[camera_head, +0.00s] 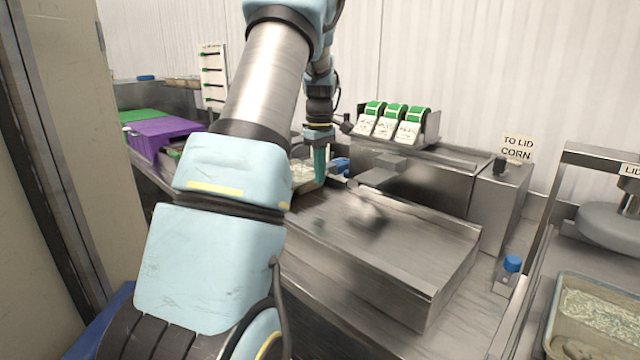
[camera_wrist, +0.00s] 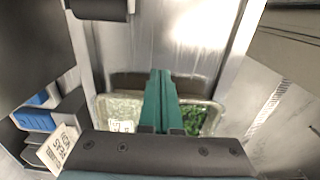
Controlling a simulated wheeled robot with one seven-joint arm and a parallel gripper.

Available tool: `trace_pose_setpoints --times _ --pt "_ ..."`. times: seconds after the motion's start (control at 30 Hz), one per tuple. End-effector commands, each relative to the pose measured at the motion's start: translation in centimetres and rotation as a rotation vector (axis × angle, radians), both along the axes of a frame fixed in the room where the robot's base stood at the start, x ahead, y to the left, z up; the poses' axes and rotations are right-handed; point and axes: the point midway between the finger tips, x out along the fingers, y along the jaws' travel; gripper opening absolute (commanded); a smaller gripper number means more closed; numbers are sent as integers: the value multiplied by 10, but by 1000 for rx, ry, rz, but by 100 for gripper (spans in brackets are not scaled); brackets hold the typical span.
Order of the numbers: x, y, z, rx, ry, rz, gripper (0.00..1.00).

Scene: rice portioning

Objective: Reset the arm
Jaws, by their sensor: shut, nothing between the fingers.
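My gripper (camera_head: 319,178) points down over the steel counter, beyond my arm's large blue and silver links in the head view. Its two green fingers are closed together with nothing between them, as the wrist view also shows (camera_wrist: 160,82). Behind the fingers in the wrist view is a tray with pale contents (camera_wrist: 121,104) on the left and green contents (camera_wrist: 194,120) on the right. The fingers hide its middle. Whether they touch the tray cannot be told.
A steel conveyor-like platform (camera_head: 390,245) lies right of my gripper. A label dispenser (camera_head: 395,120) stands behind it, and a "TO LID CORN" sign (camera_head: 517,148) further right. A tray of pale food (camera_head: 600,320) is at front right. A purple bin (camera_head: 160,133) is at left.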

Motion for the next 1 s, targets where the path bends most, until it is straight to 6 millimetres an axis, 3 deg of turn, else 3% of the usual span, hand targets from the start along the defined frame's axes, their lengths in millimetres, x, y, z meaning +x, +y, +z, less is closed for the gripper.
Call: trace_pose_setpoints --times 0.33,0.6,0.77,1.0 --pt "1 -2 56 -2 -5 -3 0" --pt "-8 3 69 -6 -5 -30 0" --pt "-46 19 47 -16 -22 -169 0" --pt "-145 38 -2 -9 -78 -506 0"
